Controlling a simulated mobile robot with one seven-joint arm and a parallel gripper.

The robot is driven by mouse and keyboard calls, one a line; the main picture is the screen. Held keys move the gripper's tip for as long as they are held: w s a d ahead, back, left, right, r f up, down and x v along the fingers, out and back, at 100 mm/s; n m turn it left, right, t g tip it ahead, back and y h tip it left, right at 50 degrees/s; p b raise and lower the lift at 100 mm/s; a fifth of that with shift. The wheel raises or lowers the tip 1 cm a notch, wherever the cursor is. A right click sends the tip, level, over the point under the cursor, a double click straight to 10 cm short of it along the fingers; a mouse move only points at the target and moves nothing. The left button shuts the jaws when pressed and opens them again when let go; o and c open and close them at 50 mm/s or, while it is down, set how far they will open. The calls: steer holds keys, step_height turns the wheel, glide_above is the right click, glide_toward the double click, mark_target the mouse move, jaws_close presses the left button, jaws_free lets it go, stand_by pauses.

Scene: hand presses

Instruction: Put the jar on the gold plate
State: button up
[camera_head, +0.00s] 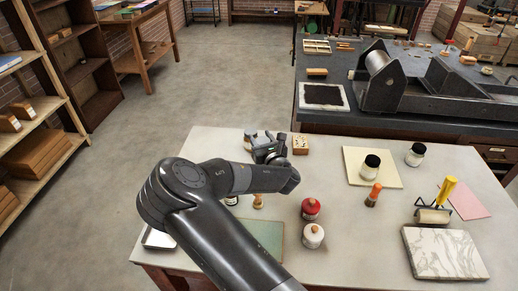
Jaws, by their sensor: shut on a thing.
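My gripper (266,148) is near the far left edge of the pale table, seen from behind. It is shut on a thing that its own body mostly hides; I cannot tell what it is. A pale yellow plate (354,165), perhaps the gold plate, lies flat right of my gripper. A black-lidded jar (370,167) stands upright on it. A similar jar (415,155) stands just right of the plate. I cannot tell which jar the task names.
A pierced wooden block (300,144) stands just right of my gripper. A yellow-handled roller (435,208), an orange-topped tool (373,195) and a marble slab (444,252) occupy the right side. A green mat (262,240) lies at front left. A press (420,88) stands behind.

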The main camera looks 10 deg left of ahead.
steer(key=shift+w+a+f, duration=0.1)
steer(key=shift+a+f, duration=0.25)
steer(key=shift+a, duration=0.1)
steer(key=shift+f, duration=1.9)
steer(key=shift+f, duration=0.2)
steer(key=o, duration=1.1)
steer(key=shift+o, duration=0.2)
